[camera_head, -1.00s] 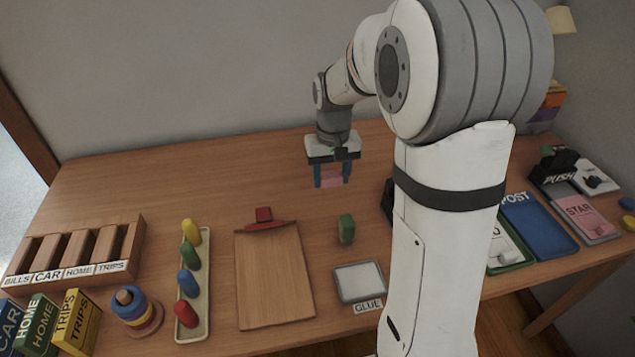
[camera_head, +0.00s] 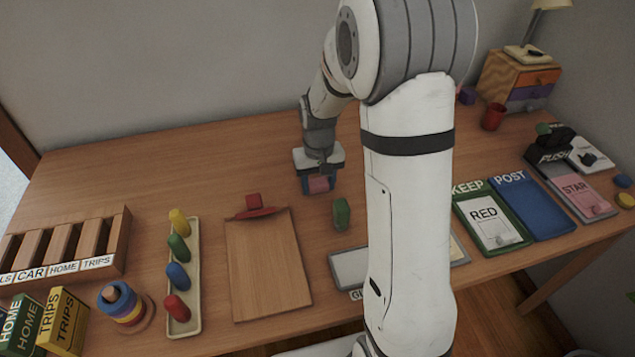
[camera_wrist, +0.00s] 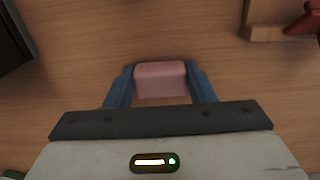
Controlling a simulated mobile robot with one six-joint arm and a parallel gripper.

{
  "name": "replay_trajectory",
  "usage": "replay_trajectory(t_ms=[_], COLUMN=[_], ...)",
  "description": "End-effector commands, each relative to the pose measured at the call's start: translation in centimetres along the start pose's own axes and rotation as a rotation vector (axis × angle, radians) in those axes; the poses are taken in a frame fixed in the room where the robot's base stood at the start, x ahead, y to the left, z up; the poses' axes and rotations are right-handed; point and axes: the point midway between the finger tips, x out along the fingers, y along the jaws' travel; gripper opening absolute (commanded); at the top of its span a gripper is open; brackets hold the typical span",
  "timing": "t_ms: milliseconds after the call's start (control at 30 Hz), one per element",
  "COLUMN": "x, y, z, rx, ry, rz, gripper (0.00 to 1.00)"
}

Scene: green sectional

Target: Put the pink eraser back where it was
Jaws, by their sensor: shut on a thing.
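My gripper (camera_head: 319,185) is shut on the pink eraser (camera_head: 318,184), with one blue finger on each side of it. The wrist view also shows the pink eraser (camera_wrist: 160,79) between the two blue fingers. The eraser is close above or at the wooden table; I cannot tell whether it touches. It is behind the clipboard (camera_head: 268,270) and the upright green block (camera_head: 341,213). No mark of an earlier place for the eraser is clear in these views.
A peg tray (camera_head: 194,318) and a slotted rack (camera_head: 122,250) stand left. A grey-rimmed tray (camera_head: 345,268) is partly behind my arm. A green tray (camera_head: 462,201), a blue tray (camera_head: 535,208), a red cup (camera_head: 493,117) and a drawer box (camera_head: 497,80) are right. The back left table is clear.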

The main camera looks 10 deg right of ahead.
Motion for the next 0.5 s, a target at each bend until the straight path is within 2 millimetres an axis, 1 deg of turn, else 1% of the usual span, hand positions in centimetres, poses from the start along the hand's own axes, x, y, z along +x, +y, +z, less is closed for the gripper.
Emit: replay_trajectory(t_ms=[167,267,300,500], x=[-0.11,0.22,0.25,0.14], y=[0.05,0.07,0.07,0.09], z=[-0.03,-0.03,-0.03,-0.04], rx=[0.001,0.001,0.001,0.002], ry=[0.002,0.001,0.002,0.002], rz=[0.000,0.000,0.000,0.000], gripper=[0.21,0.21,0.50,0.67])
